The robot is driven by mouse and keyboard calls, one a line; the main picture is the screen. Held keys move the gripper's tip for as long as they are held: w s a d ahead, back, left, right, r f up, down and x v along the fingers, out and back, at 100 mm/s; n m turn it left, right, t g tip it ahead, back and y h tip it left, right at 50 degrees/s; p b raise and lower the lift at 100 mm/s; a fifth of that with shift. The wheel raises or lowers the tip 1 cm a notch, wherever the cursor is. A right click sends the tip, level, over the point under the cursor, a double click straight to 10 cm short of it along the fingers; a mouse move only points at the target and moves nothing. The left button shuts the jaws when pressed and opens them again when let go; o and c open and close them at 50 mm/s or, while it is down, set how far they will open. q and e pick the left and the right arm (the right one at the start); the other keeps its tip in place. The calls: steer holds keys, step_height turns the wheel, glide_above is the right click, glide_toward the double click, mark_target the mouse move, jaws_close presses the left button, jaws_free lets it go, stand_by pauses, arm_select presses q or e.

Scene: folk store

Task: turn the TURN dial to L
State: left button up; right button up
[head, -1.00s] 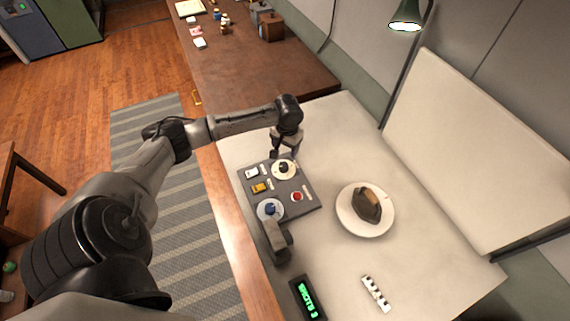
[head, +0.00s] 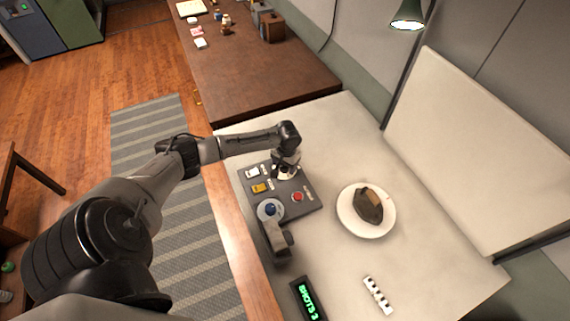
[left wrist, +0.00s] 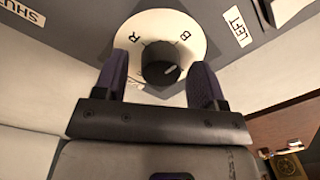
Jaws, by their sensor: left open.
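In the left wrist view a white dial disc (left wrist: 190,28) carries the letters R and B and a black knob (left wrist: 160,68) with a pale mark on its right side. Other letters and any TURN label are not readable. My left gripper (left wrist: 158,78) is open, with one finger on each side of the knob; whether they touch it I cannot tell. In the head view my left gripper (head: 286,168) covers most of this dial at the far end of the dark control panel (head: 309,201). My right gripper is not in view.
The panel also has a blue-knobbed dial (head: 270,209), a red button (head: 297,197) and a yellow switch (head: 259,188). A grey and black device (head: 277,240) stands at its near edge. A plate (head: 347,217) with a dark object, a green-lit display (head: 308,301) and a white strip (head: 378,295) are nearby.

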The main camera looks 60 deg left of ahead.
arm_select(q)
steer(key=shift+c, duration=0.3)
steer(key=c, duration=0.9)
steer(key=shift+o, duration=0.2)
steer(key=shift+r+m+p, duration=0.15)
steer(key=shift+m+p, duration=0.35)
steer(key=shift+p, duration=0.1)
steer(key=shift+m+p, duration=1)
steer(key=shift+m, duration=0.1)
steer(key=m+p, duration=0.2)
steer(key=m, duration=0.1)
steer(key=shift+m, duration=0.3)
steer(key=m, duration=0.2)
steer(key=shift+d+m+p, duration=0.1)
steer(key=shift+m+p, duration=0.25)
steer(key=shift+m, duration=0.05)
steer(key=m, duration=0.2)
steer(key=shift+m+t, duration=0.3)
steer(key=shift+m, duration=0.1)
steer(key=m, duration=0.5)
steer(key=shift+s, duration=0.1)
steer(key=shift+m, duration=0.3)
